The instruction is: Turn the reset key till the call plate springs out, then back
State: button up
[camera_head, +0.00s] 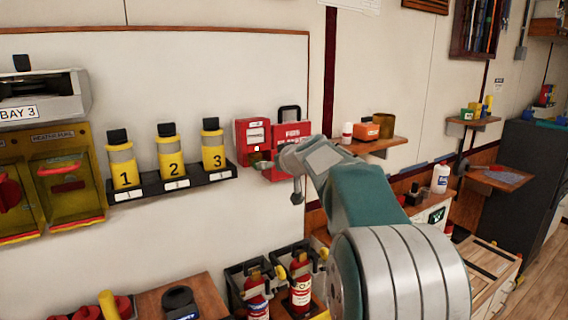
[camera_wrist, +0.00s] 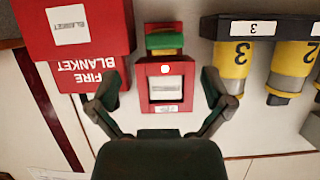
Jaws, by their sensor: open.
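The red call point box (camera_head: 243,128) is on the white wall, left of my arm. In the wrist view, which is upside down, the call point (camera_wrist: 146,84) shows its pale call plate (camera_wrist: 165,88) in a dark window. Whether the plate stands in or out, I cannot tell. A green and yellow piece (camera_wrist: 163,40), perhaps the reset key, is at the box's lower end. My gripper (camera_wrist: 162,92) is open, its fingers on either side of the box with gaps; it holds nothing. In the head view my wrist hides much of the gripper.
A red fire blanket case (camera_head: 292,130) is close on the call point's right. Three numbered yellow bottles (camera_head: 167,150) stand on a black rack (camera_head: 180,183) to the left. A wooden shelf (camera_head: 385,146) is to the right. Fire extinguishers (camera_head: 300,290) stand below.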

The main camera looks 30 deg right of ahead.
aim_at(258, 162)
jog(key=x, duration=0.5)
jog(key=shift+a, duration=0.45)
jog(key=c, duration=1.2)
jog(key=m+y, duration=0.2)
jog(key=m, duration=0.1)
jog(key=m+t+y, duration=0.1)
jog(key=m+y, duration=0.1)
jog(key=m, duration=0.2)
jog(key=m+t+y, duration=0.1)
jog(key=m+y, duration=0.1)
jog(key=m, duration=0.2)
jog(key=shift+d+r+y, duration=0.15)
jog(key=shift+d+y, duration=0.15)
jog(key=shift+d, duration=0.05)
